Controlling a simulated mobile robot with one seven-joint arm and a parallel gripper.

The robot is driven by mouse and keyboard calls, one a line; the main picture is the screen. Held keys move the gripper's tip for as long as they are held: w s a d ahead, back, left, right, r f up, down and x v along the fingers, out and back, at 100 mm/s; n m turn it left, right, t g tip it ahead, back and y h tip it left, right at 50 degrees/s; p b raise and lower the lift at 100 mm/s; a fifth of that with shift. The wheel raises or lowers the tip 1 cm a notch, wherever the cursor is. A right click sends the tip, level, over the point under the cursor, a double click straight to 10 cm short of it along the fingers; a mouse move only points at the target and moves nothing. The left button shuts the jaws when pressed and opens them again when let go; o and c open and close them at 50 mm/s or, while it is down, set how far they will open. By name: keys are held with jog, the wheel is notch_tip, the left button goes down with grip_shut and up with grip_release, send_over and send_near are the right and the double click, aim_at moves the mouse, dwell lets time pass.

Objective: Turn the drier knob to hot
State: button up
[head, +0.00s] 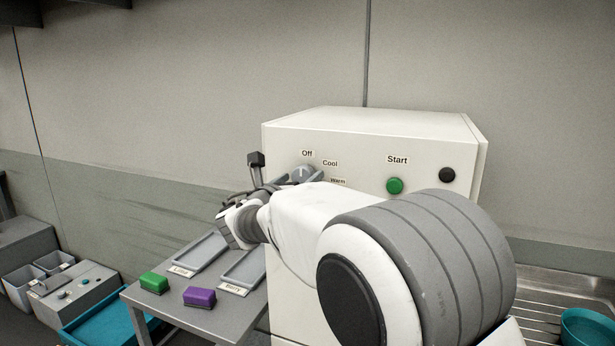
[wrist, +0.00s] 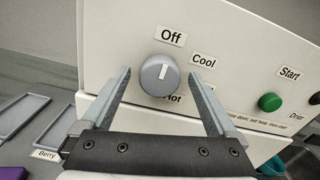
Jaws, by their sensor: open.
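The drier knob (wrist: 158,75) is a round grey dial with a white pointer line on the drier's (head: 370,125) white front. In the wrist view the line points up toward the "Off" label (wrist: 171,37). The "Cool" label (wrist: 204,60) is to its upper right. The "Hot" label (wrist: 174,98) shows just below the knob, partly hidden by it. The "Warm" label (head: 338,181) shows in the head view. My gripper (wrist: 160,72) is open, with one finger on each side of the knob and gaps visible. In the head view my arm hides the dial's lower part.
A green Start button (head: 395,186) and a black button (head: 447,175) are right of the knob. A side table (head: 215,320) at left holds labelled trays (head: 243,268), a green block (head: 154,283) and a purple block (head: 199,297). A teal bowl (head: 590,328) is at far right.

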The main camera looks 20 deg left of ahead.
jog(key=shift+w, duration=0.1)
jog(key=c, duration=1.4)
